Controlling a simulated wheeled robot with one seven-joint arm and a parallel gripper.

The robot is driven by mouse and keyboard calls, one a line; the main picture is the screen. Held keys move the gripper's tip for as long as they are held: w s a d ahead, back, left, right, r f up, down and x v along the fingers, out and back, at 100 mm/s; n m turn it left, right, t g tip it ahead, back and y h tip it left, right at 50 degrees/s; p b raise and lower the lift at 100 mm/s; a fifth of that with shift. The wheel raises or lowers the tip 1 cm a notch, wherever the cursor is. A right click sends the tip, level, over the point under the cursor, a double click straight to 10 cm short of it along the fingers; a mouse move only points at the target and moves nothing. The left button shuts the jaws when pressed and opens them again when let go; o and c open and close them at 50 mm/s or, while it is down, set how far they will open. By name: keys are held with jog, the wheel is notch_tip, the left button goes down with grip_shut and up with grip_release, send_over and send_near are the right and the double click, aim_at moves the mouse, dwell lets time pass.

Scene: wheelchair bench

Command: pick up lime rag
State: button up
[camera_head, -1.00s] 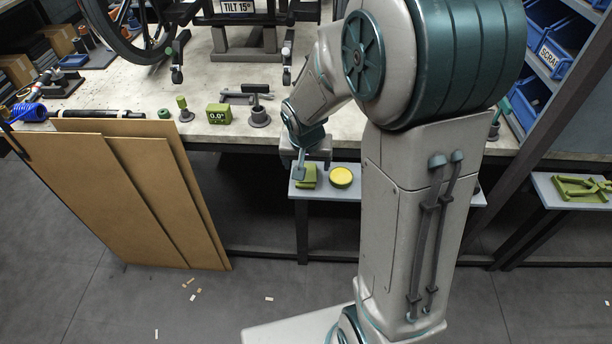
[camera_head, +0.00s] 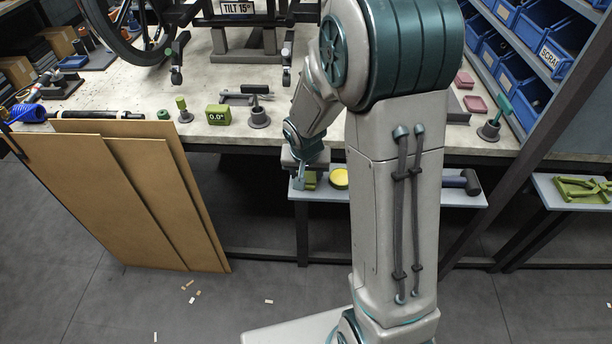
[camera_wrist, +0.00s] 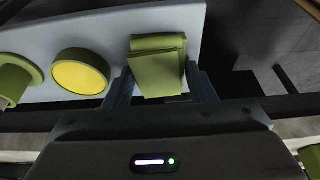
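The lime rag (camera_wrist: 158,66) is a folded green cloth near the edge of a narrow grey shelf (camera_wrist: 110,28). In the head view the rag (camera_head: 310,178) shows at the shelf's left end, partly hidden by my gripper (camera_head: 299,179). In the wrist view the two fingers of my gripper (camera_wrist: 160,77) are apart, one on each side of the rag's near part. Small gaps seem to lie between the fingers and the cloth, and I see no clear grip on it.
A round tin with a yellow top (camera_wrist: 80,73) sits beside the rag, with a green item (camera_wrist: 14,78) beyond it. A dark mallet (camera_head: 462,181) lies at the shelf's right end. The workbench (camera_head: 330,125) stands behind; brown panels (camera_head: 110,200) lean at left.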

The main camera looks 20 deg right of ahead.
aim_at(306, 174)
jog(key=shift+c, duration=0.7)
notch_tip(306, 174, up, 10)
jog(key=p, duration=0.1)
jog(key=shift+p, duration=0.35)
